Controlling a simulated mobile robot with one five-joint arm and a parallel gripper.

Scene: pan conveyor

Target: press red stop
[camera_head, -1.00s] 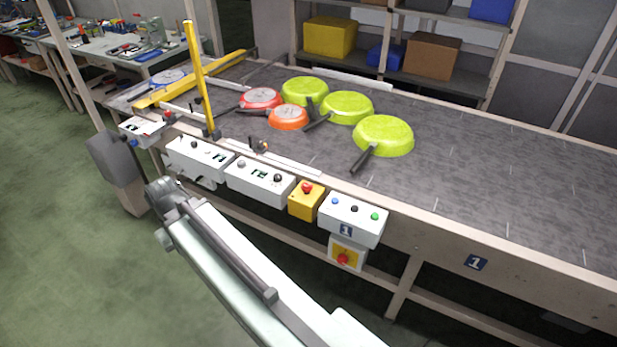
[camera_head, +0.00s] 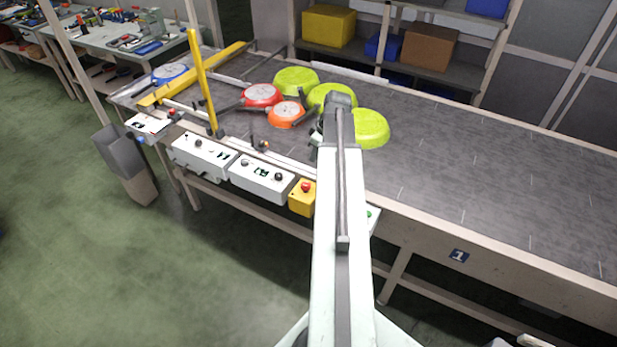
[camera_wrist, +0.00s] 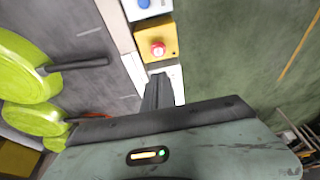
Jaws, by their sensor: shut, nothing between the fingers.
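The red stop button (camera_head: 305,187) sits on a small yellow box (camera_head: 299,206) on the conveyor's front edge. In the wrist view the red button (camera_wrist: 157,48) and its yellow box (camera_wrist: 174,29) show above my fingers. My gripper (camera_wrist: 158,80) is shut and empty. Its tips appear just below the yellow box in that view, over a white box, apart from the button in the picture; the height gap cannot be told. In the head view my arm covers most of the white box right of the yellow one, and the fingers cannot be made out.
The conveyor belt (camera_head: 480,190) carries green, red and orange pans, including a green pan (camera_head: 371,128) beside my arm. White control boxes (camera_head: 262,178) line the front edge left of the button. A yellow post (camera_head: 203,85) stands further left. Open floor lies in front.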

